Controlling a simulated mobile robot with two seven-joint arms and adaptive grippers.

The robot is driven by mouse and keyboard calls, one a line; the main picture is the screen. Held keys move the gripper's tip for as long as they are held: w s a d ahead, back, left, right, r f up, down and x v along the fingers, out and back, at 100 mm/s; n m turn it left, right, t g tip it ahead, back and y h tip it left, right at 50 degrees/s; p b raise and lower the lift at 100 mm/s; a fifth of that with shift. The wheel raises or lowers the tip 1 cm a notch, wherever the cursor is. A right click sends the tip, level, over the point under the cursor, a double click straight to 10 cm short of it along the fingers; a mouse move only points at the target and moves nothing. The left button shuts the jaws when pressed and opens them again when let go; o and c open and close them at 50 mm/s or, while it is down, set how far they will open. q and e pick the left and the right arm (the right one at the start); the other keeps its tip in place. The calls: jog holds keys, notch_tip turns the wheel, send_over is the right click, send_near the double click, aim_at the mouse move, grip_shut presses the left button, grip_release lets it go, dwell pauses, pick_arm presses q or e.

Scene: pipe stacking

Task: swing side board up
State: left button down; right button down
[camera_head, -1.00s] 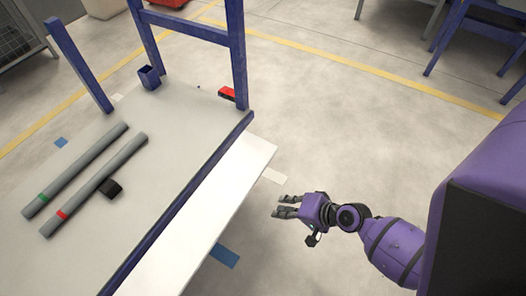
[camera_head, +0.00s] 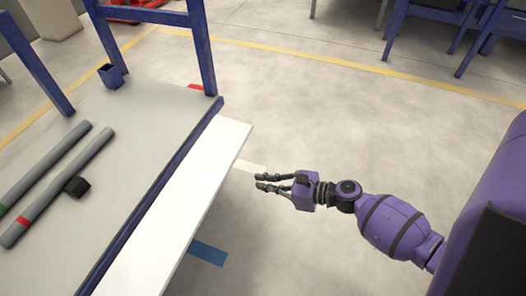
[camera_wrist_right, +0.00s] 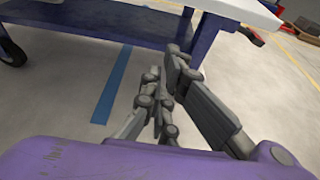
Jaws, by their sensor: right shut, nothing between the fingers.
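The white side board (camera_head: 178,215) runs along the right edge of the blue-framed cart (camera_head: 120,140), beside its dark blue rail. Part of a white board also shows at the top of the right wrist view (camera_wrist_right: 235,9). My right gripper (camera_head: 262,183) is to the right of the board, apart from it, with its fingers pointing left towards it. It is shut and empty. Its fingers also show in the right wrist view (camera_wrist_right: 165,92), below the blue frame. My left gripper is not in view.
Two grey pipes (camera_head: 62,185) with coloured bands and a small black block (camera_head: 76,187) lie on the cart top. Blue posts (camera_head: 203,50) rise at its far end. A cart wheel (camera_wrist_right: 10,48) shows at left. The floor right of the cart is open.

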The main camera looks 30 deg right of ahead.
jog(key=b+x, duration=0.2)
jog(key=x, duration=0.6)
notch_tip(320, 180, up, 4)
jog(key=shift+s+d+f+p, duration=0.1)
jog(key=shift+s+p, duration=0.1)
jog(key=shift+p, duration=0.15)
